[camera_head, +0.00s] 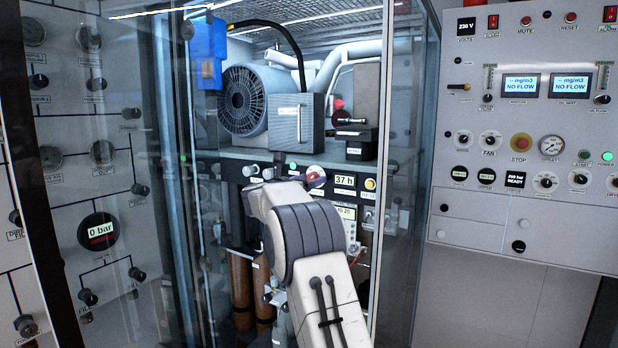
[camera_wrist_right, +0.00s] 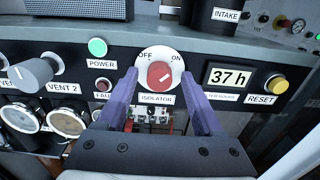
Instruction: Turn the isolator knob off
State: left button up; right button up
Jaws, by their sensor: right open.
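The isolator knob (camera_wrist_right: 160,75) is red on a round white plate marked OFF at upper left and ON at upper right. Its white mark slants towards the ON side. The knob also shows small in the head view (camera_head: 315,176), beyond my right arm. My right gripper (camera_wrist_right: 160,78) has its two purple fingers spread, one at each side of the knob and plate. The knob sits in the gap between the tips; I cannot tell whether either finger touches it. In the head view my arm hides most of this gripper. My left gripper is not in view.
On the same dark strip are a green power button (camera_wrist_right: 97,47), the Vent 2 knob (camera_wrist_right: 36,73), an hour display (camera_wrist_right: 230,77) and a yellow reset button (camera_wrist_right: 277,84). Glass cabinet sides (camera_head: 408,180) flank my arm. A compressor fan (camera_head: 245,100) stands above.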

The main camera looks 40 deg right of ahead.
grip_shut()
jog(key=shift+w+a+f, duration=0.1)
jog(key=shift+n, duration=2)
jog(key=n, duration=0.1)
jog(key=n+p, duration=0.1)
jog(key=n, duration=0.2)
jog(key=shift+s+r+n+p, duration=0.2)
jog(key=shift+r+n+p, duration=0.05)
jog(key=shift+n+p, duration=0.05)
jog(key=n+p, duration=0.1)
jog(key=n, duration=0.1)
jog(key=n+p, duration=0.1)
jog(key=n, duration=0.1)
jog(key=shift+d+r+n, duration=0.1)
jog(key=shift+d+n, duration=0.1)
jog(key=shift+n, duration=0.1)
jog(key=n+p, duration=0.2)
jog(key=n, duration=0.2)
jog(key=shift+n+p, duration=0.3)
